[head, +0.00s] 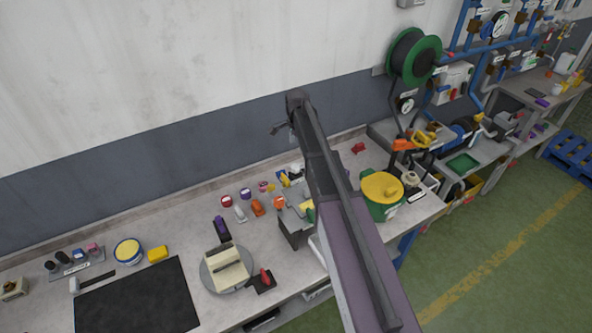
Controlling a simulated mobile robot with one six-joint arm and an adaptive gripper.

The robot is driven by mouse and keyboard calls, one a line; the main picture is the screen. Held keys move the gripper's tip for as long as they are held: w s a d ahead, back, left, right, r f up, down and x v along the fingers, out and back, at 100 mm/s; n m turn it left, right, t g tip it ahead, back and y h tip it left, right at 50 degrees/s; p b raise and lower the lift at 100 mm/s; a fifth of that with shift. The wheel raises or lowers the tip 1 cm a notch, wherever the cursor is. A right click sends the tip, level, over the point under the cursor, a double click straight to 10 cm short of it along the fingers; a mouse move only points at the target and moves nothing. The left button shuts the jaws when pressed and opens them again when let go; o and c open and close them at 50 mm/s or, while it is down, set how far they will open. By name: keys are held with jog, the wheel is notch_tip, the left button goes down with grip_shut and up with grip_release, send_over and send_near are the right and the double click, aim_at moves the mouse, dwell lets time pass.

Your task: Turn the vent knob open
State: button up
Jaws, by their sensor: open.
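I cannot pick out the vent knob with certainty in the head view. A wall panel of blue pipes (483,49) at the upper right carries small labelled fittings and round gauges, too small to read. My arm crosses the middle of the view and rises above the bench. My gripper (279,128) shows small and dark at its far end, in front of the grey wall band. It looks open and empty, apart from the bench items and far to the left of the pipe panel. Parts of the bench are hidden behind my arm.
The long bench (190,245) holds a black mat (137,298), a round grey turntable (213,278) with a cream block, and several small items. A green pot with a yellow lid (382,188) stands right of my arm. A hose reel (414,56) hangs on the wall. Green floor (500,235) is open at right.

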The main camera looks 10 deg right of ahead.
aim_at(297, 166)
jog(key=shift+f+b, duration=4.95)
jog(key=shift+f, duration=0.25)
jog(key=c, duration=1.1)
